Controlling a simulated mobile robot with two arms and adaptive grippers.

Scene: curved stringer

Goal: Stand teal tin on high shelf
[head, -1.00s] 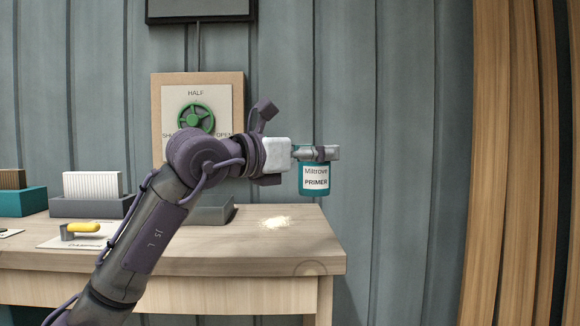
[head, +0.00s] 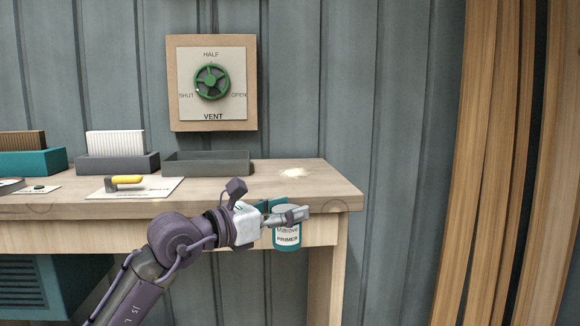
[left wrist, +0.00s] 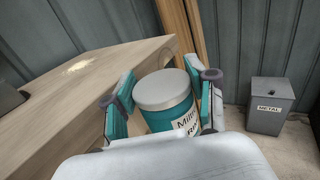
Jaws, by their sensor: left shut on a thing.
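In the left wrist view the tin (left wrist: 163,98) sits between the two teal-padded fingers of the left gripper (left wrist: 160,100). I see no high shelf in these views. My right gripper is not in view.
The workbench (head: 330,185) carries a grey tray (head: 205,168), holders with white and brown slats, and a yellow-handled lever (head: 127,180). A green vent wheel (head: 212,82) is on the wall. Wooden planks (head: 490,150) stand right. A grey METAL bin (left wrist: 268,110) stands on the floor.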

